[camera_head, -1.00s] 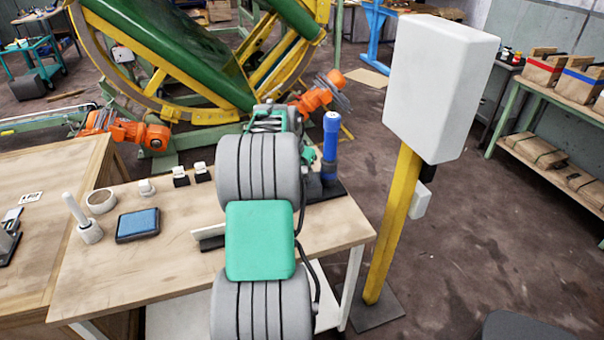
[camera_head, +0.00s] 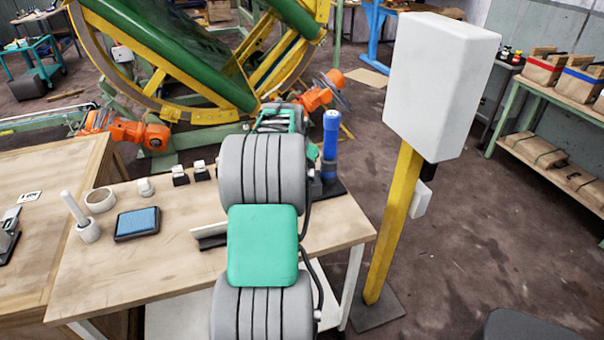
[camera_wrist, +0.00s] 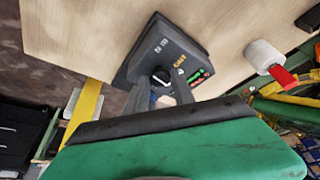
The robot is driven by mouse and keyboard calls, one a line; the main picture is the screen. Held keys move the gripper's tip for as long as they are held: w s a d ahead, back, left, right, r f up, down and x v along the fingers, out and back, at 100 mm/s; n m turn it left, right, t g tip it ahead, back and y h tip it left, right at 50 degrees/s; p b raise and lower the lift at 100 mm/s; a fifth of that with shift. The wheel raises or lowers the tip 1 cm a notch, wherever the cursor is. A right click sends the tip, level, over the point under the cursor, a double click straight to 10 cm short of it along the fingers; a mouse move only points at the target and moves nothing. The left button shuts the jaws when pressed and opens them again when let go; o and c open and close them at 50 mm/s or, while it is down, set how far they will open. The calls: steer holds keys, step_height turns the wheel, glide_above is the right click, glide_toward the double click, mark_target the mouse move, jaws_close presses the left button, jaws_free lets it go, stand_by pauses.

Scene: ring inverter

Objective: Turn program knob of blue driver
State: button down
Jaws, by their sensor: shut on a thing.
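The blue driver (camera_head: 331,140) stands upright on a dark base at the table's back right corner, just right of my arm. In the wrist view its dark grey base (camera_wrist: 188,52) shows markings and small green and red lights. The program knob (camera_wrist: 162,76) is a small dark, light-edged round part on that base, partly hidden by my fingers. My gripper (camera_wrist: 161,84) has its two grey fingers closed around the knob. A bit of blue shows between the fingers. In the head view my arm hides the fingertips.
The wooden table (camera_head: 180,245) holds a blue-topped pad (camera_head: 137,223), a tape roll (camera_head: 100,199) and small white-topped items. A white box on a yellow post (camera_head: 395,220) stands right of the table. The large ring frame (camera_head: 90,60) is behind.

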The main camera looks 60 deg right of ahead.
steer(key=n, duration=0.2)
steer(key=n+t, duration=0.1)
steer(key=n, duration=0.1)
steer(key=n+t+y, duration=0.1)
steer(key=n, duration=0.1)
steer(key=shift+s+d+b, duration=0.1)
steer(key=shift+s+b, duration=0.15)
steer(key=shift+b, duration=0.1)
stand_by(0.4)
steer(key=c, duration=1.1)
jaws_free()
steer(key=shift+o, duration=0.2)
steer(key=v, duration=0.7)
steer(key=shift+r, duration=0.35)
steer(key=shift+s, duration=0.15)
